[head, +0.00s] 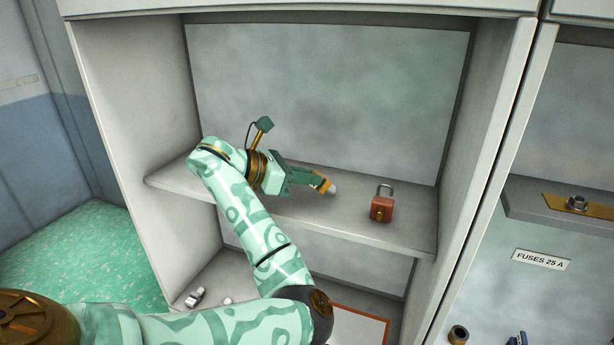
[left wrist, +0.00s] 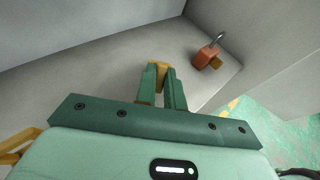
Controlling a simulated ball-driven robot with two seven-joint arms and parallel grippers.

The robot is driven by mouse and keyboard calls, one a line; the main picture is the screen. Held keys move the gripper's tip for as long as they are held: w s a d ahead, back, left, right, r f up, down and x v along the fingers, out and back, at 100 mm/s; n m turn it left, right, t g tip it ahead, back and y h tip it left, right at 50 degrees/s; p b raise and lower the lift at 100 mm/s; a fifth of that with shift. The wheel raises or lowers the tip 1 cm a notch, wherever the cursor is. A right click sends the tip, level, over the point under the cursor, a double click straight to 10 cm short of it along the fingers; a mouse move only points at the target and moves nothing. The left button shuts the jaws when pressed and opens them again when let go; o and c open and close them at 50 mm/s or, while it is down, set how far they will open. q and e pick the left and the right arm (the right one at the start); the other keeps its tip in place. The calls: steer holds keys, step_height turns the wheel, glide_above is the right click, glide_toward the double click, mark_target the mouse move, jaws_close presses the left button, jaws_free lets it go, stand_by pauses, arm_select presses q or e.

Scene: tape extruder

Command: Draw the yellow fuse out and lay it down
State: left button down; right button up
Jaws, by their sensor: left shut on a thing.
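The yellow fuse (head: 323,184), with a pale end cap, is between the fingers of my left gripper (head: 315,180), over the cabinet's middle shelf (head: 350,229). The gripper is shut on it. The fuse points out to the right in the head view, and I cannot tell if it touches the shelf. In the left wrist view, part of the yellow fuse (left wrist: 160,69) shows at the tips of the green fingers (left wrist: 161,82). My right gripper is in neither view.
An orange-brown padlock (head: 382,208) stands on the shelf to the right of the fuse. Small pale and dark items (head: 195,297) lie on the lower level. A "FUSES 25 A" label (head: 541,260) marks the right-hand compartment. The shelf between gripper and padlock is bare.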

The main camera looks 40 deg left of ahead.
arm_select(q)
steer(key=shift+f+b, duration=0.3)
stand_by(0.5)
steer(key=c, duration=1.4)
jaws_free()
steer(key=shift+s+a+r, duration=0.2)
steer(key=shift+s+a, duration=0.1)
steer(key=shift+s, duration=0.05)
steer(key=p+v, duration=0.8)
steer(key=v, duration=0.7)
steer(key=shift+s+p, duration=0.15)
steer(key=shift+p, duration=0.2)
